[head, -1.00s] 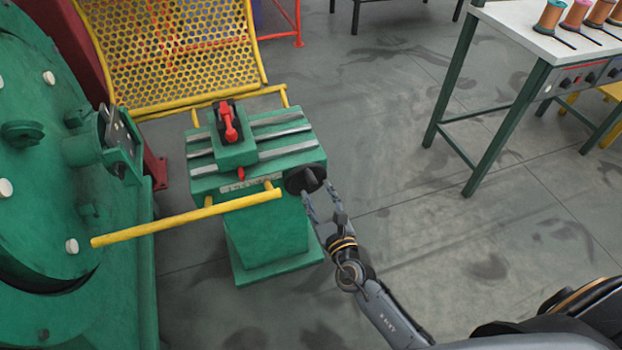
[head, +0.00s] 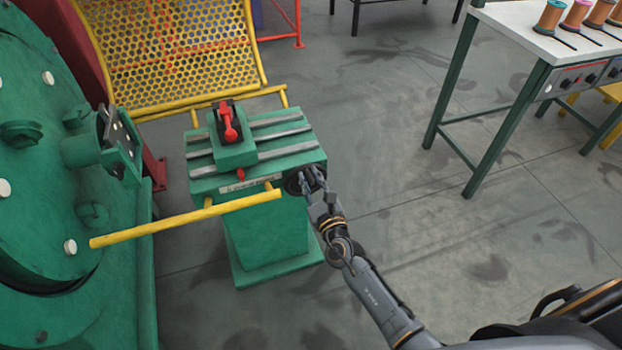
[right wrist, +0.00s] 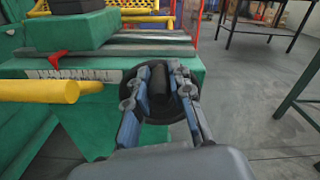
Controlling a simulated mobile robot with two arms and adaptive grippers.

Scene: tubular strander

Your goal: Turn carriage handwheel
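The carriage (head: 236,152) is a green block with a red-handled part (head: 228,122) on grey rails atop a green pedestal. Its black handwheel (head: 292,182) is on the right front of the pedestal top. My right gripper (head: 313,178) is at the wheel, covering part of it. In the right wrist view, the wheel's black handle (right wrist: 160,82) stands between the two fingers of my right gripper (right wrist: 157,74). The fingers are apart, one on each side; firm contact does not show. My left gripper is not in view.
A yellow bar (head: 185,219) crosses in front of the pedestal, left of the wheel. A large green machine (head: 50,200) fills the left. A yellow mesh guard (head: 170,50) stands behind. A table with spools (head: 530,38) is at right. The floor between is clear.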

